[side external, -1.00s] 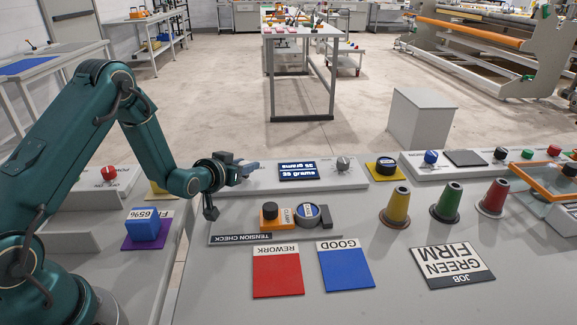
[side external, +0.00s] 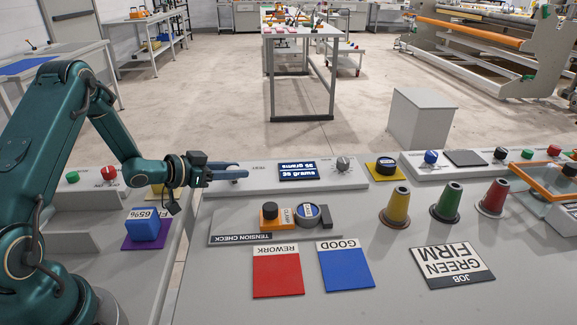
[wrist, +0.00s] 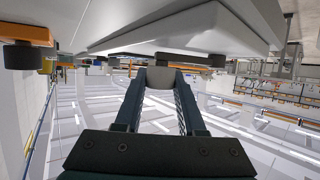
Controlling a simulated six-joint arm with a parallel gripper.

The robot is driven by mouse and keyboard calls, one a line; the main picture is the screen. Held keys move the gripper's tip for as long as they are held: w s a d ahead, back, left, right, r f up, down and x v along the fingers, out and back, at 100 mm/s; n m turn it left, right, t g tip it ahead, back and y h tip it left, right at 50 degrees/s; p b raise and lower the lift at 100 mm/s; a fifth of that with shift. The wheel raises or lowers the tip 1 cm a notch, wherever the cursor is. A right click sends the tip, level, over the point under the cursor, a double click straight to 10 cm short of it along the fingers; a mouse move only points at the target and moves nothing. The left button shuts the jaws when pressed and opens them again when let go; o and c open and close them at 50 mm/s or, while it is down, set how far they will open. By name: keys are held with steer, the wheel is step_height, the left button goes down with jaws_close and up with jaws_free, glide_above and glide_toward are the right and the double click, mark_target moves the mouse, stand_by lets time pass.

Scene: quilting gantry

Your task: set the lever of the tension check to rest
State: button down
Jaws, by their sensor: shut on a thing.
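The tension check has a grey panel (side external: 208,183) at the back of the bench, with a dark blue display (side external: 297,171) showing upside-down text in grams. My gripper (side external: 240,174) is at the left part of this panel, its fingers pointing right. In the wrist view, my gripper (wrist: 165,75) is shut on a small pale grey piece, apparently the lever's end (wrist: 165,78), with a dark cylinder and bar just beyond it. The fingers hide most of the lever in the side view, so its setting cannot be read.
A grey knob (side external: 343,163) sits right of the display. In front are the orange clamp block (side external: 270,217), a round gauge (side external: 308,214), a red card (side external: 277,272) and a blue card (side external: 345,268). Yellow, green and red cones stand right. A blue block (side external: 143,229) sits left.

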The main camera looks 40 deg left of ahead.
steer(key=shift+s+a+r+m+g+h, duration=0.1)
steer(key=shift+s+a+m+g+h, duration=0.2)
steer(key=shift+m+h, duration=0.5)
steer(key=shift+s+a+f+m+g+h, duration=0.1)
steer(key=shift+s+a+m+g+h, duration=0.25)
steer(key=shift+m+h, duration=0.5)
steer(key=shift+s+a+r+m+g+h, duration=0.15)
steer(key=shift+s+m+h, duration=0.4)
steer(key=shift+h, duration=0.4)
steer(key=c, duration=0.5)
jaws_free()
steer(key=shift+v, duration=2.5)
steer(key=shift+a, duration=0.1)
